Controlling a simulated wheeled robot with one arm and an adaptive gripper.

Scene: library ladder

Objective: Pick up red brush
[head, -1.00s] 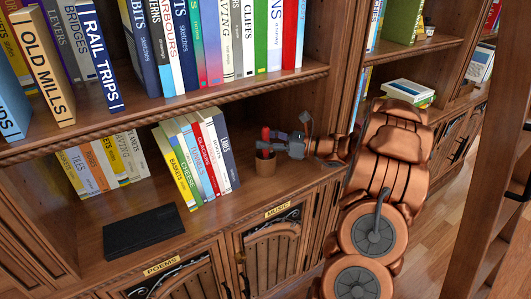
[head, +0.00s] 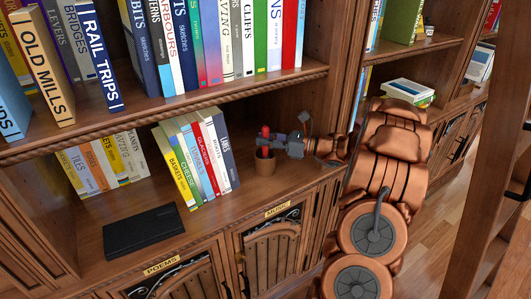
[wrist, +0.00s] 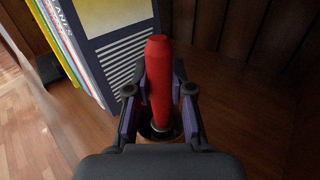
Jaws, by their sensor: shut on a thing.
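The red brush (head: 265,132) stands upright in a small brown cup (head: 265,166) on the lower shelf, right of a row of books. In the wrist view the red brush (wrist: 159,85) rises between the two fingers, with its lower end in the round cup (wrist: 160,133). My gripper (head: 271,144) reaches in from the right at the cup's top. In the wrist view my gripper (wrist: 160,105) is shut on the brush, one finger on each side. The brush's lower end is hidden inside the cup.
Leaning books (head: 196,155) stand close to the left of the cup. A flat black box (head: 145,231) lies further left on the shelf. The upper shelf (head: 160,114) overhangs. A wooden ladder (head: 490,190) stands at the right.

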